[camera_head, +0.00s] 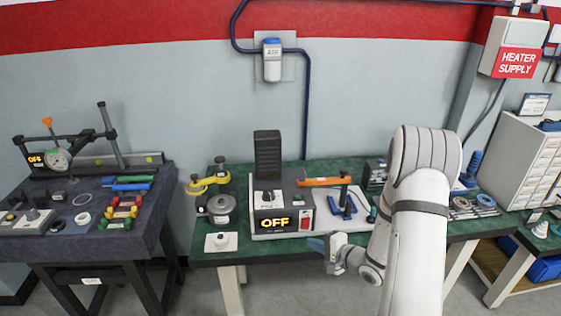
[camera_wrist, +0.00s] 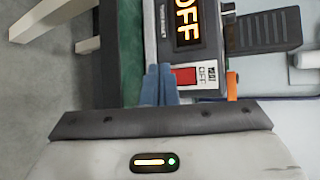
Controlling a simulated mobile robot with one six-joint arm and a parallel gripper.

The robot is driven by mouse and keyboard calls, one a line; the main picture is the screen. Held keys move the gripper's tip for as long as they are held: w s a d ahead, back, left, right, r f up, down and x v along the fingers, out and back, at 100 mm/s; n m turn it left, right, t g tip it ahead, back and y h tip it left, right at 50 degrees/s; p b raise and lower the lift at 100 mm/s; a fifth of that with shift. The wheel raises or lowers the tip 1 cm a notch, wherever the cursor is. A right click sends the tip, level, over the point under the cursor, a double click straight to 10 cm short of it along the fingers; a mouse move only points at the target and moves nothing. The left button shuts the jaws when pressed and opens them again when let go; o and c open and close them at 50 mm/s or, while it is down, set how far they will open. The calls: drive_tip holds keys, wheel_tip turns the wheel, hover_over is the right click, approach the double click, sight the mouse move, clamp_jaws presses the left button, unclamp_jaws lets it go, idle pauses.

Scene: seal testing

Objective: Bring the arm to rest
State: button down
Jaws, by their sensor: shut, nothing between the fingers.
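My gripper (camera_head: 317,243) is at the front edge of the green-topped bench (camera_head: 340,232), in front of the heater unit (camera_head: 272,222) with its lit "OFF" display. It is shut and empty, with its blue fingers together. In the wrist view the shut fingers of my gripper (camera_wrist: 160,85) point toward the heater unit (camera_wrist: 208,82), which appears turned sideways, near its red switch (camera_wrist: 186,77). Whether the fingers touch anything is not clear. My white arm reaches in from the lower right and hides part of the bench.
A dark table (camera_head: 150,215) stands at left, a drawer cabinet (camera_head: 530,155) at right.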

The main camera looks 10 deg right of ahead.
drive_tip(key=s+d+r+n+g+h, duration=0.1)
drive_tip(key=s+d+r+n+h, duration=0.15)
drive_tip(key=r+h, duration=0.35)
drive_tip(key=s+d+r+n+g+h, duration=0.1)
drive_tip(key=d+r+n+h, duration=0.25)
drive_tip(key=r, duration=0.45)
drive_tip(key=s+a+r+n+g, duration=0.2)
drive_tip(key=s, duration=0.5)
drive_tip(key=s+a+r+n+g, duration=0.2)
drive_tip(key=s+a+r, duration=0.1)
drive_tip(key=s, duration=0.5)
drive_tip(key=s+a+r+n+g, duration=0.2)
drive_tip(key=s+r+n, duration=0.1)
drive_tip(key=s, duration=0.4)
drive_tip(key=shift+s+a+y, duration=0.35)
drive_tip(key=shift+s+a, duration=0.05)
